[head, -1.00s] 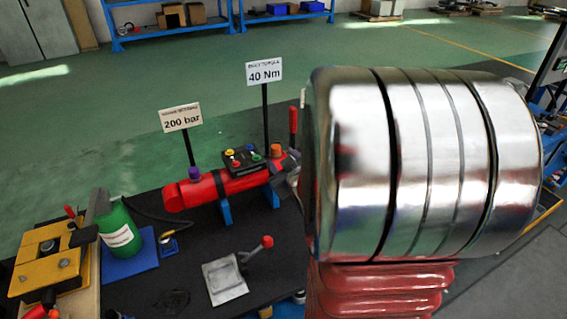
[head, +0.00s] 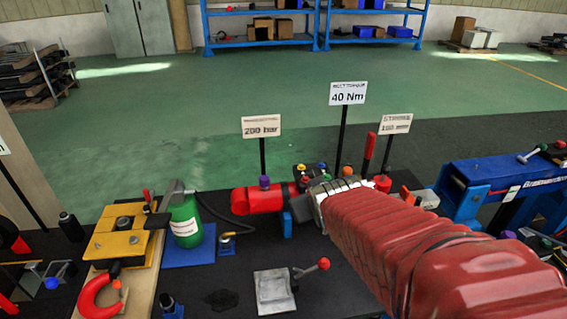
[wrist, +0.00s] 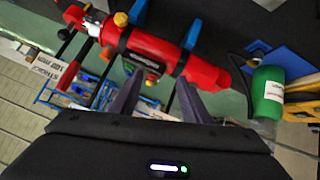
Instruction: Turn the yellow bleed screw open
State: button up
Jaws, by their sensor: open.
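A red cylinder (head: 258,200) lies on the dark bench, partly hidden by my arm in the head view. On it sits a small dark block (wrist: 147,70) with several coloured knobs. A small yellow knob (head: 302,167), likely the bleed screw, shows on the block's far side in the head view; in the wrist view I cannot single it out surely. My gripper (wrist: 157,82) is open in the wrist view, its two fingers pointing at the cylinder on either side of the block. They appear empty; contact cannot be told.
Signs on posts, including a 40 Nm sign (head: 347,93) and a 200 bar sign (head: 261,126), stand behind the cylinder. A red upright lever (head: 370,146) is close by. A green can (head: 184,221) and a grey plate with a lever (head: 273,291) stand left and in front.

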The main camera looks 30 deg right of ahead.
jog(key=s+a+r+g+y, duration=0.2)
jog(key=s+a+g+y, duration=0.1)
jog(key=s+a, duration=1)
jog(key=a+y, duration=0.1)
jog(key=a, duration=0.2)
jog(key=shift+s+n+g, duration=0.15)
jog(key=shift+n+g, duration=0.15)
jog(key=shift+a, duration=0.1)
jog(key=shift+c, duration=0.5)
